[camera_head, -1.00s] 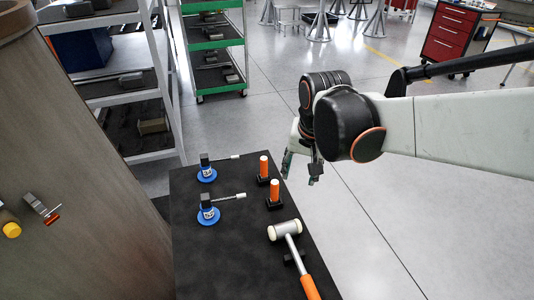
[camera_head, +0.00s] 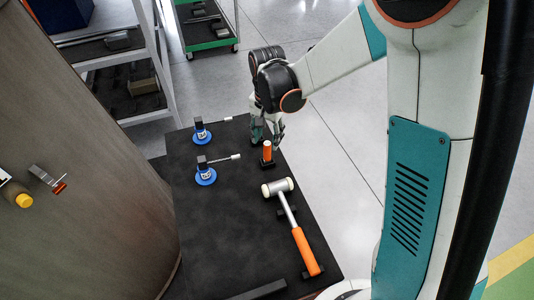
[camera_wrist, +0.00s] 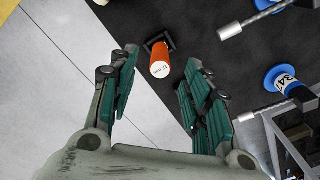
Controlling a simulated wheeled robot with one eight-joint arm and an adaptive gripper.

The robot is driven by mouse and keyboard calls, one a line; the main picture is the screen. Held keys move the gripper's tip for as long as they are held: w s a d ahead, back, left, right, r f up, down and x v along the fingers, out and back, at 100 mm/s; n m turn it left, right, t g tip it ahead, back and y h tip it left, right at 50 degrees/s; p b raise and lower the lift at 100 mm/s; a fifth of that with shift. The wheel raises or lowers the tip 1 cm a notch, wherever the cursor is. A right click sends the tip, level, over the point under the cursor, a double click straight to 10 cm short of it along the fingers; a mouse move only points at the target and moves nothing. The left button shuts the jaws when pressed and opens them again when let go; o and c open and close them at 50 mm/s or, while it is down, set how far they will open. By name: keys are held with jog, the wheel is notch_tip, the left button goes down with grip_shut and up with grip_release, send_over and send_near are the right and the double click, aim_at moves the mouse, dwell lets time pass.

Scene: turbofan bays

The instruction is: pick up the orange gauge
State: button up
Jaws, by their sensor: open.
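An orange gauge (camera_head: 267,151), a short upright cylinder with a pale marked end, stands in a black holder (camera_head: 266,163) near the right edge of the black tabletop (camera_head: 215,235). My gripper (camera_head: 267,131) is open and empty, just beyond that gauge in the head view, over the table's far right corner. In the wrist view one orange gauge (camera_wrist: 160,62) shows end-on between the spread fingers of my gripper (camera_wrist: 161,68), apart from both. Only one orange gauge is visible in each view; I cannot tell whether both views show the same one.
Two blue-based dial instruments (camera_head: 201,132) (camera_head: 205,172) with rods stand left of the gauge. A hammer (camera_head: 300,247) with an orange handle lies nearer. A brown curved casing (camera_head: 85,200) rises at left. Shelves (camera_head: 125,75) stand behind; floor is clear at right.

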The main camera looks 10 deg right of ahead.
aim_at(267, 153)
jog(key=f+b, duration=0.1)
jog(key=f, duration=0.3)
jog(key=f+b, duration=0.1)
jog(key=f, duration=0.3)
jog(key=shift+w+f, duration=0.2)
jog(key=shift+f, duration=0.2)
grip_shut()
